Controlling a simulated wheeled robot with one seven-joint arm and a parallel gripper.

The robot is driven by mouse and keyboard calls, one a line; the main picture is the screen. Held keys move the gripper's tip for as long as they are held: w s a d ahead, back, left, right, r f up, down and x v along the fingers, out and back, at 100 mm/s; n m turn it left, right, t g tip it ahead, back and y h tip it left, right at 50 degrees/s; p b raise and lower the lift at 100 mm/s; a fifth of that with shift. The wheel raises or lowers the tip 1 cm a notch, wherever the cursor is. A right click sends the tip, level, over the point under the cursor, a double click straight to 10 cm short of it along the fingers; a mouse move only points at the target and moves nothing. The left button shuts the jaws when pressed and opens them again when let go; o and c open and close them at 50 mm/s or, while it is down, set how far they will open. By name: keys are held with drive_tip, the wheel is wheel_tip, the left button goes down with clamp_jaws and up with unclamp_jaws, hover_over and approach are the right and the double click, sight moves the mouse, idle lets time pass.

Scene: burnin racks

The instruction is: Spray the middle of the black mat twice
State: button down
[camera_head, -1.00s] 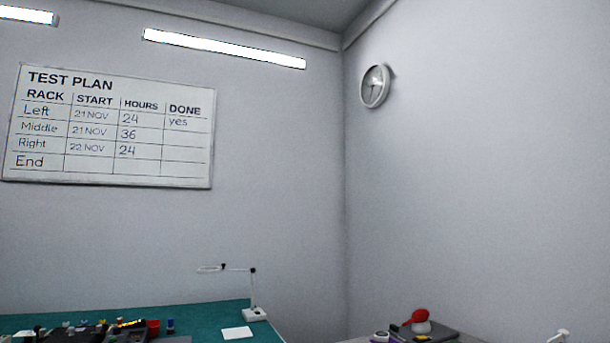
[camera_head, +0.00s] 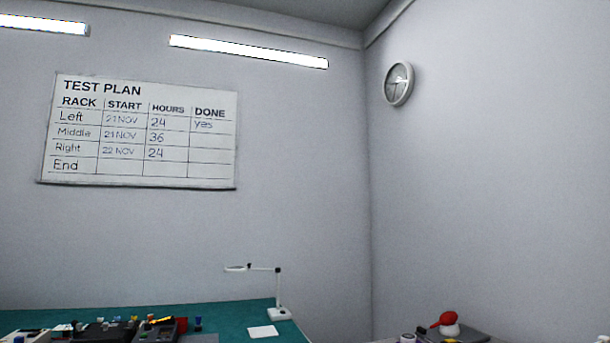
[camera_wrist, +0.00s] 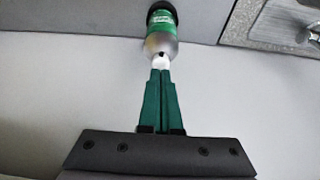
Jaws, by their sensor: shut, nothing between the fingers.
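In the wrist view my gripper (camera_wrist: 160,74) has two green fingers, shut together with nothing between them. A bottle with a green label (camera_wrist: 163,30), a dark end at the top of the picture and a white tip lies in line just beyond the fingertips. Whether the fingers touch it, I cannot tell. In the head view my gripper is not visible. I cannot make out the black mat for sure; a dark flat thing (camera_head: 474,337) shows at the lower right, under a red-topped item (camera_head: 446,320).
A green-topped bench (camera_head: 232,316) with several dark devices and small parts (camera_head: 105,328), a white lamp (camera_head: 279,295) and a white sheet (camera_head: 262,331) runs along the lower left. A whiteboard (camera_head: 140,132) and a clock (camera_head: 399,84) hang on the walls.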

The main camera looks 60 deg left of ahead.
drive_tip(key=shift+f, duration=0.15)
idle(0.4)
drive_tip(key=shift+f, duration=0.25)
drive_tip(key=shift+r, duration=0.4)
drive_tip(key=shift+f, duration=0.1)
idle(0.9)
drive_tip(key=shift+f, duration=0.3)
drive_tip(key=shift+r, duration=0.4)
idle(0.8)
